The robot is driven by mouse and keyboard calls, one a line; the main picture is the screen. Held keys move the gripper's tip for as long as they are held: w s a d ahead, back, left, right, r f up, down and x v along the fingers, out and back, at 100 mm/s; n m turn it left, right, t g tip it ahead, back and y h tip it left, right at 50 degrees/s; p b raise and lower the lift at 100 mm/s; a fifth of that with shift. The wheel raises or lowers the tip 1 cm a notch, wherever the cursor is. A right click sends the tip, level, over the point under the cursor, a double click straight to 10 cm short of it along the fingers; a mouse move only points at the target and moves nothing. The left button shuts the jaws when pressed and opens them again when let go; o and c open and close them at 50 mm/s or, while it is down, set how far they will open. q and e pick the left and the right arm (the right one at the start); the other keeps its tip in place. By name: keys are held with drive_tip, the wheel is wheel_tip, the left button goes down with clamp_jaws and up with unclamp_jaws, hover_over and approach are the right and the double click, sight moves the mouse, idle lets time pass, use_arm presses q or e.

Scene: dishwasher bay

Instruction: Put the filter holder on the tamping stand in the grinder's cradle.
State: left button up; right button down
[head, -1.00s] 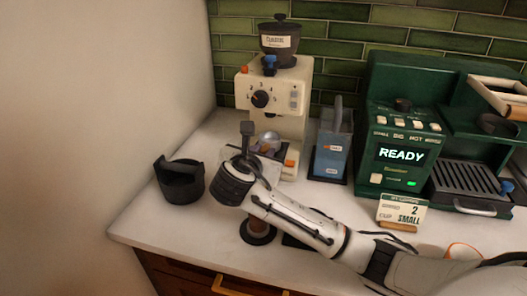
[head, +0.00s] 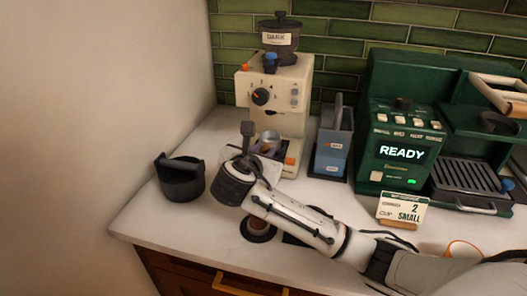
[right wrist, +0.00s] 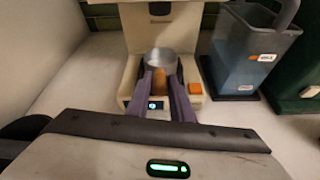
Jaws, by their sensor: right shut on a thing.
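The filter holder (head: 270,139) has a silver basket and shows in front of the cream grinder (head: 262,97), under its upper body. My right gripper (right wrist: 163,98) is shut on its wooden handle (right wrist: 158,82), with the silver basket (right wrist: 160,60) beyond the fingertips. The basket is at the grinder's cradle area; I cannot tell if it rests in the cradle, which is mostly hidden. The tamping stand (head: 258,236), a round dark base with a brown centre, is partly hidden below my right forearm and carries no filter holder that I can see. My left gripper is not in view.
A black knock bin (head: 180,182) stands left of my right wrist. A blue-grey container (head: 332,150) stands just right of the grinder. The green coffee machine (head: 400,125) and a small sign (head: 402,210) are further right. The counter's front left is clear.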

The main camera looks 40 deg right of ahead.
drive_tip(key=c, duration=1.5)
unclamp_jaws()
drive_tip(key=shift+f, duration=0.1)
drive_tip(key=shift+s+a, duration=0.1)
drive_tip(key=v, duration=1)
drive_tip(key=shift+r, duration=0.25)
drive_tip(key=shift+s, duration=0.1)
